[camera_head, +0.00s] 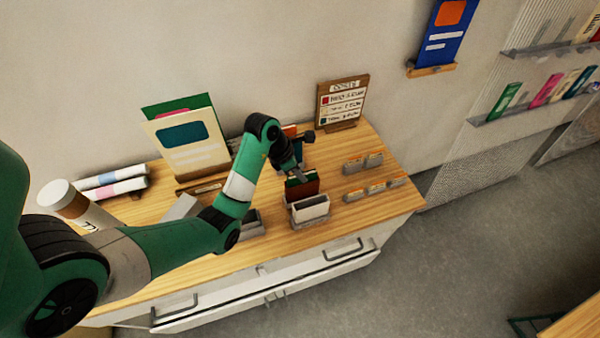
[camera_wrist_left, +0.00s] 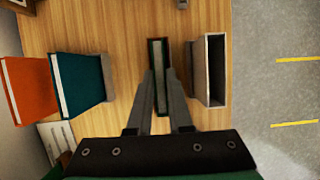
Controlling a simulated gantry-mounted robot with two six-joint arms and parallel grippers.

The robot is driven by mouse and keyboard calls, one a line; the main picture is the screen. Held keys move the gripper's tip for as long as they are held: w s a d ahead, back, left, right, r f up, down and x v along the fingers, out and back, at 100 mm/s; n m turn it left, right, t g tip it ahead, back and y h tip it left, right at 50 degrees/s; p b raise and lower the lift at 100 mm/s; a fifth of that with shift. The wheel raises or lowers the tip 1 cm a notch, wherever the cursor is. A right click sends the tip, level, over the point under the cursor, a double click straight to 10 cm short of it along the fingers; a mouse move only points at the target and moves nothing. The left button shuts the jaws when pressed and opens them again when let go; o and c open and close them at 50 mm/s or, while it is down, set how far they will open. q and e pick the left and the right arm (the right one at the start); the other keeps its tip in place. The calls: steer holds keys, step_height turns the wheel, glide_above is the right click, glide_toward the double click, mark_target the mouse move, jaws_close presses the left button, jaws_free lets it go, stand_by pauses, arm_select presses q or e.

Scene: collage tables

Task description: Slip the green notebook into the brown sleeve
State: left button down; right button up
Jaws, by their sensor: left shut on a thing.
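My left gripper (camera_head: 297,171) is shut on the green notebook (camera_head: 294,181), which it holds upright from above. In the left wrist view the fingers (camera_wrist_left: 158,112) close on the notebook (camera_wrist_left: 156,72), seen edge-on with pale pages between dark covers. The brown sleeve (camera_head: 304,189) shows as a dark red-brown face right below the notebook's green. The notebook appears to be at or partly within the sleeve's mouth; I cannot tell how deep. My right gripper is in neither view.
A pale open-topped box (camera_head: 311,209) stands just in front; it also shows in the left wrist view (camera_wrist_left: 222,70). Orange (camera_wrist_left: 24,85) and teal (camera_wrist_left: 78,82) books stand behind. Small card holders (camera_head: 375,188) are to the right. The wooden tabletop (camera_head: 345,222) is clear beside the box.

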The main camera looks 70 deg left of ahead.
arm_select(q)
steer(key=c, duration=0.8)
jaws_free()
steer(key=shift+o, duration=0.2)
steer(key=p+v, duration=0.1)
steer(key=v, duration=0.2)
steer(key=shift+w+r, duration=0.1)
steer(key=shift+w, duration=0.05)
steer(key=p+v, duration=0.8)
steer(key=p, duration=0.1)
steer(key=shift+s+r+p, duration=0.2)
steer(key=shift+r+p, duration=0.1)
steer(key=shift+p, duration=0.1)
